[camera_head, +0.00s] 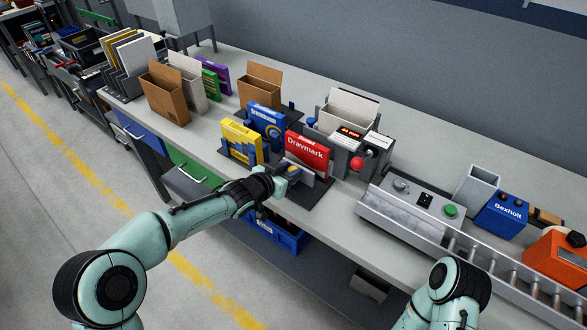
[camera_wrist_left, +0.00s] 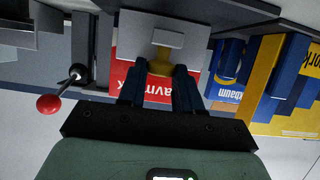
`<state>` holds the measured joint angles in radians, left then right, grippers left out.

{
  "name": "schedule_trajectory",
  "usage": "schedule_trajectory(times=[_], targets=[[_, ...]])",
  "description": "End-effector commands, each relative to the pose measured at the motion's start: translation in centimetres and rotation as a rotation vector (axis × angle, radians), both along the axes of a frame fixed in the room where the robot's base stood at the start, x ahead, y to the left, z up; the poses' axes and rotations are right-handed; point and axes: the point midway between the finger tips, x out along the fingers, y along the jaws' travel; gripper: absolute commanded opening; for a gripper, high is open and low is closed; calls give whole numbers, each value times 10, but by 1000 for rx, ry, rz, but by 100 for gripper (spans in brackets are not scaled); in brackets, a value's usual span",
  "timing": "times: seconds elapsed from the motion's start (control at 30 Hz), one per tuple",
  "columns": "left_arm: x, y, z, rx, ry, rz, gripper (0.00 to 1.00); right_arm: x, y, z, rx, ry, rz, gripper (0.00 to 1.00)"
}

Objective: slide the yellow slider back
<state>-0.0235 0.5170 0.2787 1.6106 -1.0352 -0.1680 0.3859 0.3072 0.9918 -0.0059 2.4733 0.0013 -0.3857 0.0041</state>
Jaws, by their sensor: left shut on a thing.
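The yellow slider (camera_wrist_left: 160,62) is a small yellow knob on a light grey plate (camera_wrist_left: 136,40) in the left wrist view. My left gripper (camera_wrist_left: 159,84) is shut on it, with a dark blue finger at each side. In the head view my left gripper (camera_head: 285,182) is at the front of the red Dravmark box (camera_head: 308,152), and the slider is mostly hidden by the fingers. My right gripper is not in view; only part of my right arm shows at the bottom.
A yellow box (camera_head: 240,143) and a blue box (camera_head: 267,122) stand left of and behind the gripper. A red ball-ended lever (camera_head: 357,164) stands close on the right. A roller conveyor (camera_head: 480,250) runs along the bench's right part.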

Motion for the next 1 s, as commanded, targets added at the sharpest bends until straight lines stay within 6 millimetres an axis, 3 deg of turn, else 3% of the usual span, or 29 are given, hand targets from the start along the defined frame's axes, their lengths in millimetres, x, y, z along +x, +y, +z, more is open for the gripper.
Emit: schedule_trajectory(times=[0.2,0.23,0.3,0.67,1.0], targets=[[-1,1,-1,4,5,1,3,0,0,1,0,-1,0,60],[-1,1,-2,4,5,1,37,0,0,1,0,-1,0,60],[-1,1,-2,4,5,1,56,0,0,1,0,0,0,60],[-4,3,1,3,4,1,56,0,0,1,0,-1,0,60],[-51,39,28,5,2,4,56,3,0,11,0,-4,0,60]])
